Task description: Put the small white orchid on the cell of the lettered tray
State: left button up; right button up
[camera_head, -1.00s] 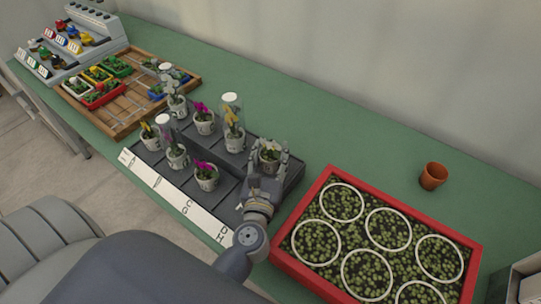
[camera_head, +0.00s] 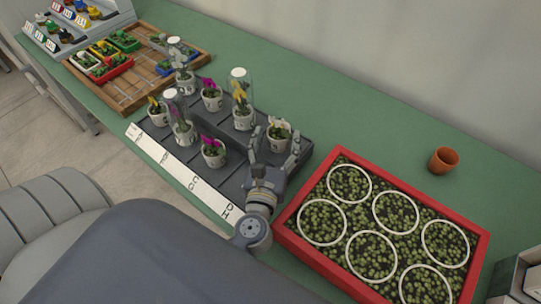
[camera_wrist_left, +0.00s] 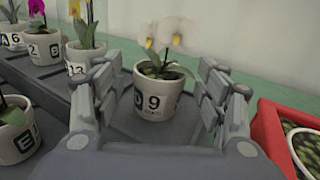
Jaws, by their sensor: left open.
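The small white orchid (camera_head: 279,132) stands upright in a white pot in the back right cell of the dark lettered tray (camera_head: 231,186). In the left wrist view the white orchid (camera_wrist_left: 159,92) shows a pot marked 9, centred between the fingers. My left gripper (camera_head: 277,152) is open in front of the pot, with a finger to each side; in the left wrist view (camera_wrist_left: 160,105) both fingers stand clear of the pot. The tray's white front strip carries letters, with D and H at the right end. My right gripper is not in view.
Other potted orchids stand on the tray, magenta (camera_head: 213,150) and yellow (camera_head: 243,110), some under clear covers. A red-rimmed planter (camera_head: 337,267) with white rings lies close on the right. A terracotta pot (camera_head: 443,160) stands behind it. A wooden tray (camera_head: 130,100) is at the left.

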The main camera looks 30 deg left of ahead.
pick_arm(q)
jog(key=b+v, duration=0.2)
jog(key=v, duration=0.5)
jog(key=shift+s+d+f+b, duration=0.1)
jog(key=shift+s+f+b, duration=0.05)
jog(key=shift+s+b, duration=0.15)
jog(key=shift+s+d, duration=0.2)
jog(key=shift+s, duration=0.45)
